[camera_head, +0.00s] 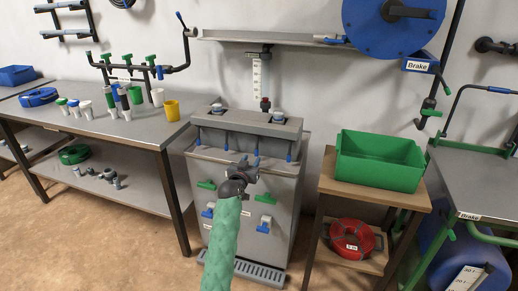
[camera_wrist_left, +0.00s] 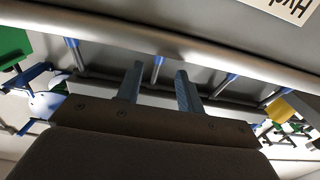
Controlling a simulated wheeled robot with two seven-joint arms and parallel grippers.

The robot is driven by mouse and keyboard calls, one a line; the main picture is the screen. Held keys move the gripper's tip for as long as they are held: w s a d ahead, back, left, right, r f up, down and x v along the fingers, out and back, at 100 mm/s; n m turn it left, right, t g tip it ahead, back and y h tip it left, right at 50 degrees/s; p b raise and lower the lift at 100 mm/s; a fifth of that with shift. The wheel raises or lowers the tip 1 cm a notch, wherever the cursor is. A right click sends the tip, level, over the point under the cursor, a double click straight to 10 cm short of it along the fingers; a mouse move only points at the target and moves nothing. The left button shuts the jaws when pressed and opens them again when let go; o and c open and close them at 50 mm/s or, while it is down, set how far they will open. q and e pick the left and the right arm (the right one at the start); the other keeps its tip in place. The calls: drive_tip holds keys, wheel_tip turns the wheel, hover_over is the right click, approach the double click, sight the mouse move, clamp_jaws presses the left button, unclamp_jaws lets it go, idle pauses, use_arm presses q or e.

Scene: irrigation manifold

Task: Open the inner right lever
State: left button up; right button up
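The manifold is a grey cabinet (camera_head: 270,190) with a grey top block and several thin levers with blue tips along its front. The inner right lever (camera_head: 257,152) hangs down at the front. In the left wrist view, which looks turned over, the inner right lever (camera_wrist_left: 157,62) shows between my two fingers, apart from both as far as I can tell. My left gripper (camera_head: 248,164) is just in front of the lever; in the wrist view the gripper (camera_wrist_left: 160,85) is open. The outer right lever (camera_head: 289,152) and inner left lever (camera_head: 226,142) hang beside it. My right gripper is not seen.
Green and blue valve handles (camera_head: 265,224) sit lower on the cabinet front. A green crate (camera_head: 379,147) stands on a wooden stand at the right. A metal table (camera_head: 100,125) with cups and fittings is at the left. A shelf (camera_head: 270,38) runs above.

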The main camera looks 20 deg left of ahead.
sight(256, 152)
use_arm(q)
drive_tip(key=shift+w+r, duration=0.2)
drive_tip(key=shift+w, duration=0.2)
drive_tip(key=w, duration=0.6)
drive_tip(key=shift+w+d+f, duration=0.15)
drive_tip(key=shift+w, duration=0.1)
clamp_jaws()
